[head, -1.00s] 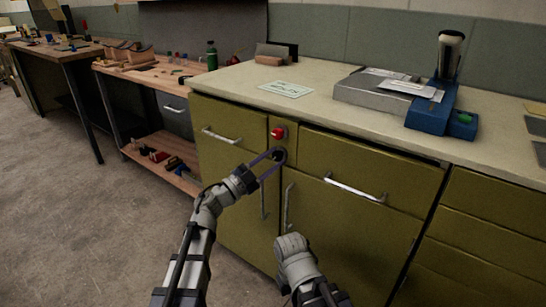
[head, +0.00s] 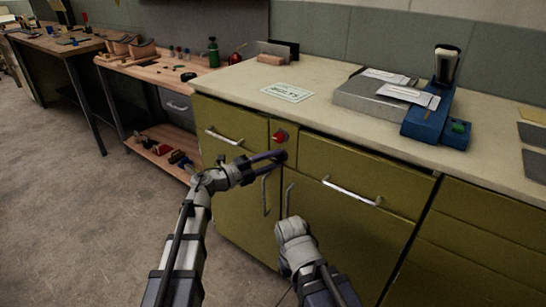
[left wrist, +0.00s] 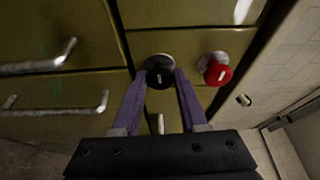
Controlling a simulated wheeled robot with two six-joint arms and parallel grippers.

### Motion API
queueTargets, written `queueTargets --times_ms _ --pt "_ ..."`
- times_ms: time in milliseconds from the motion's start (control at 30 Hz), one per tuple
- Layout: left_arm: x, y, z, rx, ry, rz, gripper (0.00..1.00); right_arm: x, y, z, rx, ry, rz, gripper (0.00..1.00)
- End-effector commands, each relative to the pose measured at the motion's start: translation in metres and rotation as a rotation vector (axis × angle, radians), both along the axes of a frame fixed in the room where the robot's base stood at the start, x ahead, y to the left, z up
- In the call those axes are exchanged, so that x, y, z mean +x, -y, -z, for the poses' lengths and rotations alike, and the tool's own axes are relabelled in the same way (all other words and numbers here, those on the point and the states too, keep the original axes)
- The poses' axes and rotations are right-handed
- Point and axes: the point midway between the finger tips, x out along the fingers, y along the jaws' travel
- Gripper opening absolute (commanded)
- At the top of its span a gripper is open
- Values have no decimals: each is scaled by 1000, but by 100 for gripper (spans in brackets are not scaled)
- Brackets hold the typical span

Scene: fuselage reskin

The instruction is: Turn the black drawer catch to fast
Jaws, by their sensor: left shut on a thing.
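The black drawer catch (left wrist: 160,72) is a round knob on the olive cabinet front, with a short pale mark on its face. In the left wrist view the mark points roughly up and down in the picture. My left gripper (left wrist: 161,82) is shut on the catch, with one purple finger on each side. A red knob (head: 279,136) sits just above the catch. My right arm shows low in the head view, but its gripper fingers do not show.
Drawer handles (head: 352,191) and upright door handles (head: 265,196) stick out near my arms. The countertop (head: 325,118) holds a paper card, a grey box and a blue tool (head: 436,118). A wooden bench (head: 150,75) stands to the left, with clear floor before it.

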Motion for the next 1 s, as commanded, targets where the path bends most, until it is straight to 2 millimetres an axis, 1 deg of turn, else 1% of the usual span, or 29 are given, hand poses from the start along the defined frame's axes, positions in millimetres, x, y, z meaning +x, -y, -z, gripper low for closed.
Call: queueTargets --times_ms 33,200,700,733,933,967,1000 --pt "0 0 -2 11 10 -1 0 0 0 -3 0 0 0 0" --pt "0 0 -1 39 30 -1 0 0 0 -5 -1 0 1 0" --pt "0 0 0 51 37 0 0 0 0 -5 -1 0 1 0" --pt "0 0 0 51 37 0 45 0 0 -5 -1 0 1 0" --pt "0 0 0 50 36 0 68 0 0 -5 -1 0 1 0" --pt "0 0 0 50 36 0 71 0 0 -5 -1 0 1 0" --pt "0 0 0 50 36 0 71 0 0 -5 -1 0 1 0"
